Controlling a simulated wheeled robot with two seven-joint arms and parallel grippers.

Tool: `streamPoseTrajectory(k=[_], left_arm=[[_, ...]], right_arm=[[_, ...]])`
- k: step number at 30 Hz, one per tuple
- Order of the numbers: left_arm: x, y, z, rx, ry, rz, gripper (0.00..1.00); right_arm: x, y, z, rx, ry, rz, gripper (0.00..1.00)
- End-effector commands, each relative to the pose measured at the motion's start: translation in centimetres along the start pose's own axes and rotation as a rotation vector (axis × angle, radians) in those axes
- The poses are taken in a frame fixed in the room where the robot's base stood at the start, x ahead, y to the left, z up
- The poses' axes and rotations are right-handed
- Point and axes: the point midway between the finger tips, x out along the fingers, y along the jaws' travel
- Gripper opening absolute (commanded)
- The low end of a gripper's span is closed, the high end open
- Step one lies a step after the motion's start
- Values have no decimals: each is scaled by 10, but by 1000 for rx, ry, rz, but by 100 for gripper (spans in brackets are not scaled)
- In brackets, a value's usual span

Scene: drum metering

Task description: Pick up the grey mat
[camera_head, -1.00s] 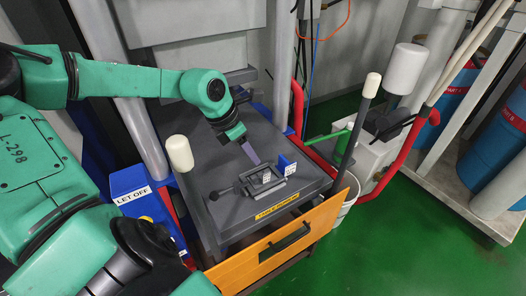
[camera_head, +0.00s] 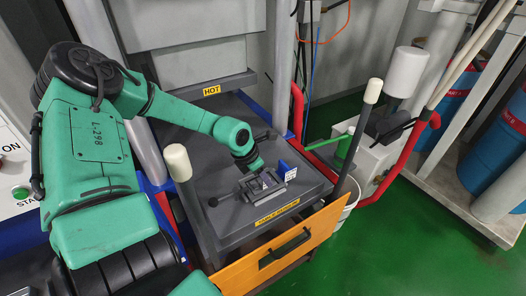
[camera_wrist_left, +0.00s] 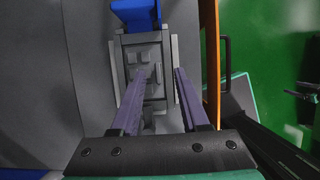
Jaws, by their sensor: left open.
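A small grey metal fixture (camera_head: 280,190) sits on the dark grey table top, with a grey piece with raised shapes in it (camera_wrist_left: 146,62). I cannot tell for sure whether this piece is the grey mat. My left gripper (camera_head: 264,177) is just above the fixture, pointing down. In the left wrist view its two purple fingers (camera_wrist_left: 160,76) are apart, over the fixture, with nothing visibly held between them. Contact with the fixture cannot be made out.
A blue block (camera_head: 288,168) stands at the fixture's far right side. A black ball-ended lever (camera_head: 214,201) points left. Bare table top (camera_head: 235,222) lies in front.

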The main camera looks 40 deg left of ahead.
Motion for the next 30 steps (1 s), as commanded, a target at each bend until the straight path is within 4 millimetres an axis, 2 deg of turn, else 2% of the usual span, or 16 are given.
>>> streamPoseTrajectory(k=[3,6,13,16,17,30], left_arm=[[18,1,-2,0,6,0,45],[25,0,-1,-1,2,0,45],[26,0,0,-1,-1,0,45],[26,0,0,-1,0,0,7],[26,0,0,0,0,0,0],[22,1,2,0,-1,1,0]], right_arm=[[0,0,5,-1,-7,0,78],[0,1,7,-1,-11,1,78],[0,3,8,-3,-13,4,78],[0,5,8,-3,-14,7,78],[0,6,8,-4,-14,7,78],[0,8,9,-3,-15,10,78]])
